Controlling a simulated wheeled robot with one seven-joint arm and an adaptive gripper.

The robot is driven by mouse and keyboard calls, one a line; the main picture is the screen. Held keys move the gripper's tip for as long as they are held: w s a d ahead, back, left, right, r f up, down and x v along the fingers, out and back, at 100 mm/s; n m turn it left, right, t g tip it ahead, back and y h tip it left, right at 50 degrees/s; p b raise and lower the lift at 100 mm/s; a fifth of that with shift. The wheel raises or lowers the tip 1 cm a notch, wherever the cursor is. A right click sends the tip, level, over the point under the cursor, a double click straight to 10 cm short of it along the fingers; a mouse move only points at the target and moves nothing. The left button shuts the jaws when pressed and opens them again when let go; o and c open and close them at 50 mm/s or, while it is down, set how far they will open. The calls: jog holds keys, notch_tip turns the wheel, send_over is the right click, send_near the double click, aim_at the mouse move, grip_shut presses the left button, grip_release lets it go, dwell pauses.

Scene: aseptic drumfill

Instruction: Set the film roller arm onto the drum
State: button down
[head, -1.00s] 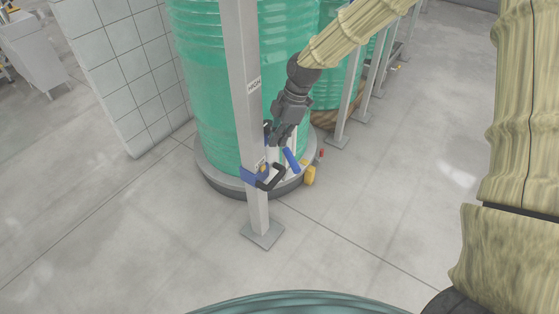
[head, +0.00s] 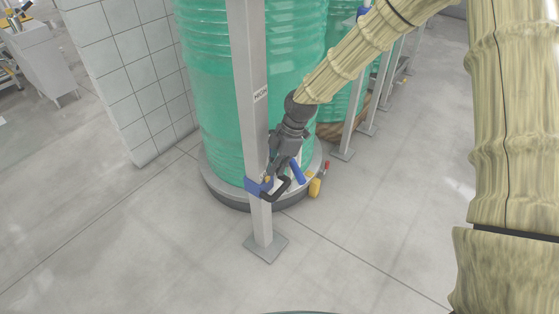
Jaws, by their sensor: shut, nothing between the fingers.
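The green drum (head: 225,120) stands upright on a round grey base behind a grey post. A blue bracket (head: 252,186) is fixed low on the post, with a black bent handle (head: 281,192) beside it. A blue cylinder (head: 298,173), perhaps the roller of the film roller arm, shows in front of the drum's lower wall. My gripper (head: 271,177) reaches down from the upper right and is shut, close above the handle and left of the blue cylinder. It overlaps these parts in the picture, so I cannot tell whether it touches them.
A yellow piece (head: 315,188) with a red end sits at the right edge of the drum base (head: 235,202). A tiled wall (head: 125,85) stands at left. More posts and another green drum (head: 345,85) stand behind at right. The floor in front is clear.

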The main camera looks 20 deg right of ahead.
aim_at(300, 172)
jog(key=x, duration=0.2)
jog(key=shift+a+f+b, duration=0.1)
jog(key=shift+f+b, duration=0.2)
jog(key=shift+f, duration=0.05)
jog(key=shift+d+r+b, duration=0.1)
jog(key=shift+d+r, duration=0.1)
jog(key=shift+d, duration=0.45)
jog(key=shift+d+r+b, duration=0.15)
jog(key=shift+d+r, duration=0.05)
jog(key=shift+d, duration=0.5)
jog(key=shift+d+r+b, duration=0.1)
jog(key=shift+d+r, duration=0.1)
jog(key=shift+d, duration=0.45)
